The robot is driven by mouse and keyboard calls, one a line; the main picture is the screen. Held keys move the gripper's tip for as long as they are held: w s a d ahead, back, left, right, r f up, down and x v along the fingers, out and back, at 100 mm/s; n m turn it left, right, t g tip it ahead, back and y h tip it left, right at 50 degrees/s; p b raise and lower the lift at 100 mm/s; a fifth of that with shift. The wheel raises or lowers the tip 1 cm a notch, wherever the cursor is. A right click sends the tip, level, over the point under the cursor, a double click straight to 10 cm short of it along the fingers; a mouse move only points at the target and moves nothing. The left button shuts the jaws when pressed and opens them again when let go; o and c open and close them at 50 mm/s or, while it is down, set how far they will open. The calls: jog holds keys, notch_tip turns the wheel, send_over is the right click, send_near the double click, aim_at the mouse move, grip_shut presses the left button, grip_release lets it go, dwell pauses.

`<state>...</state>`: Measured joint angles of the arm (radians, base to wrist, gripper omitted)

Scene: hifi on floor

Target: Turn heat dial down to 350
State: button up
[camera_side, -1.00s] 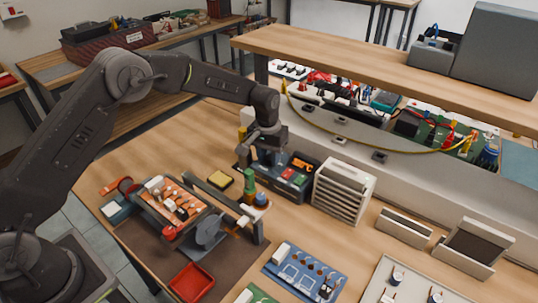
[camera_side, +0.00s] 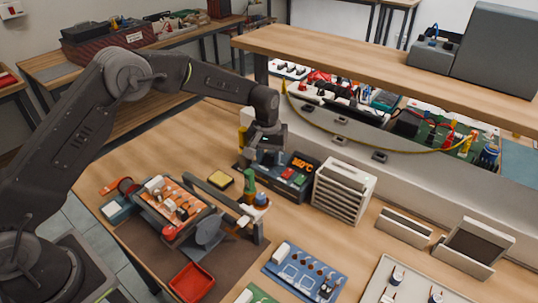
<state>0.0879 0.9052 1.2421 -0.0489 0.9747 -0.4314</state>
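The heat unit (camera_side: 296,193) is a dark box with a lit orange temperature display (camera_side: 304,166) and red and green buttons on its front. The display shows a three-digit °C figure that looks like 350 or 360, but it is too small to read surely. My gripper (camera_side: 266,157) points down at the left end of this unit, right over or at its front left. The heat dial is hidden behind my gripper. The fingers are too small and dark to tell whether they are open or shut on the dial.
A white slotted rack (camera_side: 343,190) stands close right of the unit. A yellow sponge tray (camera_side: 220,180), a green bottle (camera_side: 249,182) and a board-holding fixture (camera_side: 175,205) are in front and left. A red tray (camera_side: 191,282) and blue board (camera_side: 305,272) lie nearer. A shelf (camera_side: 390,70) overhangs behind.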

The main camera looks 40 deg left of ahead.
aim_at(267, 157)
jog(key=o, duration=0.3)
jog(key=r, duration=1.3)
jog(key=shift+s+a+r, duration=0.15)
jog(key=shift+a+r, duration=0.15)
jog(key=shift+r, duration=0.1)
